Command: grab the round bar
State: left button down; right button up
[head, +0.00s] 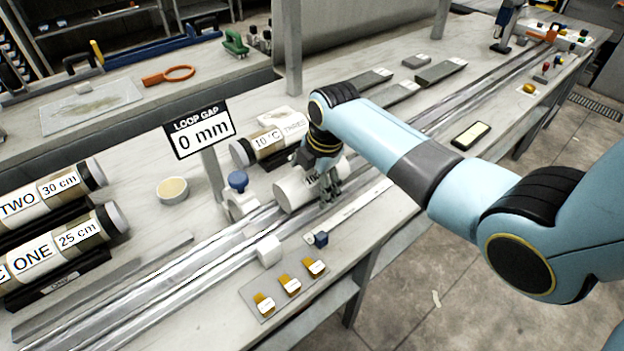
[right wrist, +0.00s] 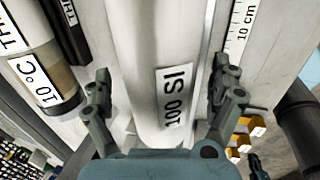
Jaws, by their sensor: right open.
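The round bar is a thick whitish cylinder (head: 292,194) labelled "100 SI", lying on the rails of the bench in the head view. It fills the middle of the right wrist view (right wrist: 150,50). My right gripper (head: 328,193) is at the bar's right part, pointing down. In the right wrist view its open fingers (right wrist: 161,82) stand one on each side of the bar, with gaps left, and I cannot tell how deep they reach. The gripper and forearm hide part of the bar in the head view. My left gripper is not in view.
A "LOOP GAP 0 mm" sign (head: 198,129) and a blue-knobbed clamp (head: 238,184) stand left of the bar. A core labelled "10 °C" and "THREE" (head: 270,143) lies behind it. A plate with yellow tabs (head: 272,310) lies in front. Cores ONE (head: 60,252) and TWO (head: 50,190) lie left.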

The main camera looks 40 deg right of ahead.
jog(key=c, duration=1.6)
jog(key=shift+c, duration=0.8)
jog(key=shift+r, duration=0.15)
